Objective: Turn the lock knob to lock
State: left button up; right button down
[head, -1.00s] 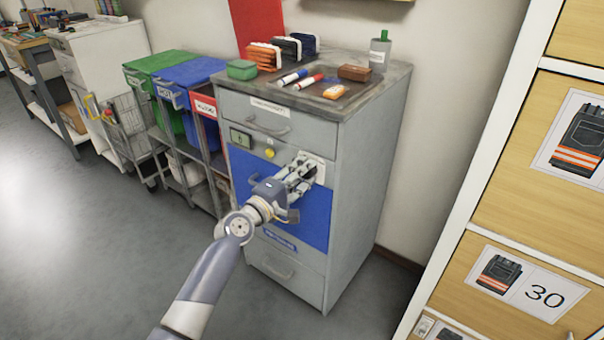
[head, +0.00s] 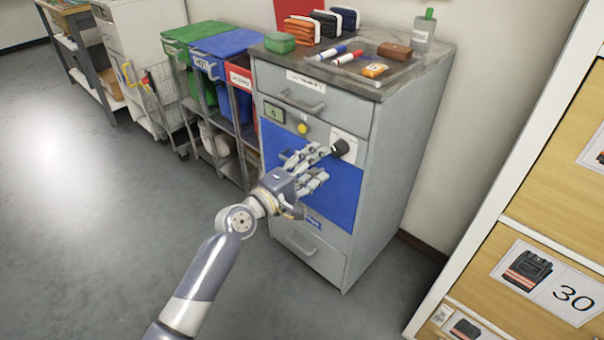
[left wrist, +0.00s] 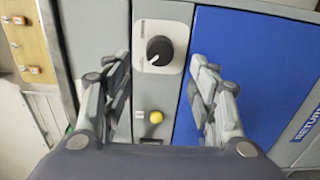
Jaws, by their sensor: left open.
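The lock knob (head: 341,147) is a black round knob on a white plate on the cabinet front, at the upper right of the blue panel. In the left wrist view the knob (left wrist: 160,50) shows a white pointer mark toward its lower left. My left gripper (head: 318,162) is open and empty in front of the cabinet (head: 395,150), just left of and below the knob in the head view. In the left wrist view its two fingers (left wrist: 164,85) stand apart, with the knob ahead between and beyond them. My right gripper is not in view.
A yellow button (head: 302,128) and a small green display (head: 274,112) sit left of the knob. Bins (head: 232,42) stand to the left, a wooden locker (head: 545,190) to the right.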

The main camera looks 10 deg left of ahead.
pick_arm(q)
jog(key=v, duration=0.5)
dwell(0.3)
